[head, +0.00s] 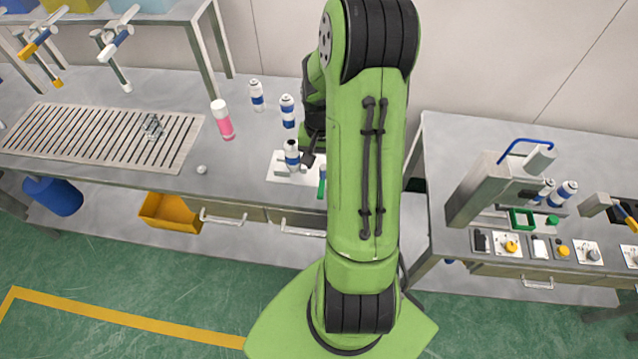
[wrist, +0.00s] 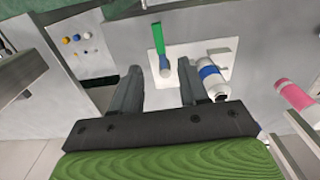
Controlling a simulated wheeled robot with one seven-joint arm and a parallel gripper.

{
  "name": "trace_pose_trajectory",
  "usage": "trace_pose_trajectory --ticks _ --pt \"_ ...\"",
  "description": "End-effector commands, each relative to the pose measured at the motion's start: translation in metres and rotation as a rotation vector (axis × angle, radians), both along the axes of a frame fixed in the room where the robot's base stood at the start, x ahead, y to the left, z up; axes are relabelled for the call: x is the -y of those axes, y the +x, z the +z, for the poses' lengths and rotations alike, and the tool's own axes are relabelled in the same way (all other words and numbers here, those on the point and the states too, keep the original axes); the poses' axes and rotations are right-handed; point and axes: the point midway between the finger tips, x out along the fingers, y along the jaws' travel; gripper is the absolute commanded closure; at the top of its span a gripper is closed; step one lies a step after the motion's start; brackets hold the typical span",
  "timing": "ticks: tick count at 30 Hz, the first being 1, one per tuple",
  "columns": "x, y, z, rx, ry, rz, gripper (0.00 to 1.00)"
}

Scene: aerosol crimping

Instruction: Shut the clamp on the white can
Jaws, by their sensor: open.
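The white can (head: 291,155) with a blue band stands on the clamp's white base plate (head: 278,178) near the table's front edge. In the wrist view the can (wrist: 211,76) is right of the fingers, partly behind the right one. The clamp's green handle (head: 322,186) sticks out toward the front edge, right of the can. In the wrist view the green handle (wrist: 158,36) has a blue-grey part (wrist: 165,68) at its lower end, between the fingertips in the picture. My gripper (wrist: 160,68) is open and empty over the clamp. The clamp's jaw is largely hidden.
Two more blue-banded cans (head: 288,111) (head: 257,95) and a pink can (head: 222,120) stand behind and left. A slatted grate (head: 105,136) fills the table's left. A second table at right carries a grey machine (head: 490,185) with a blue handle.

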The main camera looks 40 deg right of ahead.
Motion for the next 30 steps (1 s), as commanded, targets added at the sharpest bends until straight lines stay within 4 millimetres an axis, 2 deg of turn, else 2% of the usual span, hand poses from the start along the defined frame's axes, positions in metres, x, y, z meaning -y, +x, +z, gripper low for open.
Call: trace_pose_trajectory --ticks 1,6,9,13,17,24,30 --pt "-0.001 -0.002 -0.016 -0.006 0.006 0.000 0.56" --pt "-0.001 -0.002 -0.059 -0.005 0.004 0.000 0.56" --pt "-0.001 -0.001 -0.082 -0.004 0.005 0.000 0.56" --pt "0.000 -0.001 -0.104 -0.003 0.002 0.000 0.56" --pt "0.000 -0.001 -0.113 0.000 0.000 0.000 0.56" --pt "0.000 0.000 -0.114 0.000 -0.001 0.001 0.56" --pt "0.000 0.000 -0.114 0.000 -0.001 0.001 0.87"
